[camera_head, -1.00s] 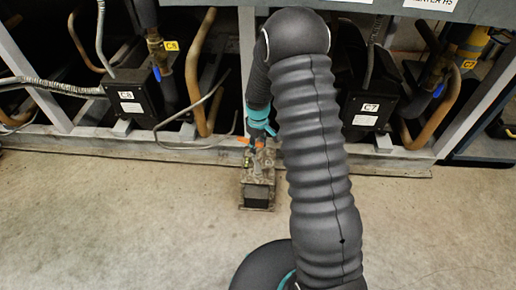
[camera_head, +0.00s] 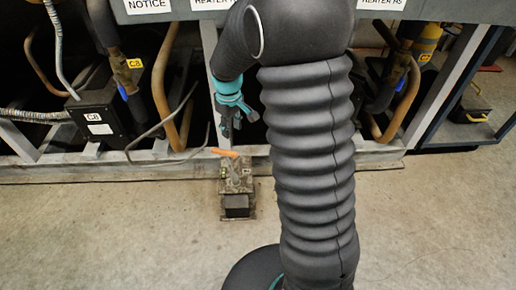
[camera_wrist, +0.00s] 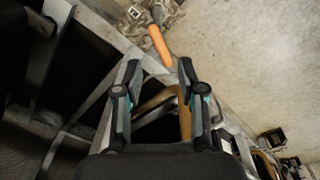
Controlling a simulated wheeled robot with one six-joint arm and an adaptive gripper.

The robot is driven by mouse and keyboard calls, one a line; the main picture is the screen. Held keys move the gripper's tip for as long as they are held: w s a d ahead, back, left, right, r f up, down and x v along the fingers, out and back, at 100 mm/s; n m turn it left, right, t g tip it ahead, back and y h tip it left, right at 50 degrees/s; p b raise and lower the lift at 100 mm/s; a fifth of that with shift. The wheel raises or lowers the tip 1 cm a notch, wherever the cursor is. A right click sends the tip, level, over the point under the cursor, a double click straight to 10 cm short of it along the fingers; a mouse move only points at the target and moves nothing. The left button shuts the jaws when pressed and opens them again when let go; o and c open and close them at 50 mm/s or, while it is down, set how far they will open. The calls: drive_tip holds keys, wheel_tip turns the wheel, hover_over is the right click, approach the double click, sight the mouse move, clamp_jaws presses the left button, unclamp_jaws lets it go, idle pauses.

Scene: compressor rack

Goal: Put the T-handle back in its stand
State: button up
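The T-handle with its orange grip (camera_head: 224,153) is at the top of its stand (camera_head: 237,205), a small block on the floor in front of the rack. Its grey shaft appears to go down into the stand's top; how deep it sits I cannot tell. In the wrist view the orange grip (camera_wrist: 159,45) lies just beyond my fingertips, with the stand (camera_wrist: 133,13) partly cut off at the top edge. My gripper (camera_head: 229,132) hangs above the T-handle, apart from it. In the wrist view my gripper (camera_wrist: 160,66) is open, with nothing between its fingers.
The compressor rack's lower rail (camera_head: 60,158) runs behind the stand. The concrete floor (camera_head: 110,230) is clear around the stand.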

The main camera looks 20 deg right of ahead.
drive_tip(key=s+r+m+t, duration=0.2)
drive_tip(key=s+r, duration=0.6)
drive_tip(key=s, duration=0.5)
drive_tip(key=s+r+m+t, duration=0.2)
drive_tip(key=s+r+m, duration=0.1)
drive_tip(key=s+r, duration=0.6)
drive_tip(key=s, duration=0.4)
drive_tip(key=shift+s+m+t, duration=0.2)
drive_tip(key=shift+m+t, duration=0.1)
drive_tip(key=shift+t, duration=0.1)
drive_tip(key=shift+o, duration=0.5)
drive_tip(key=shift+s+d+f, duration=0.1)
drive_tip(key=shift+s, duration=0.25)
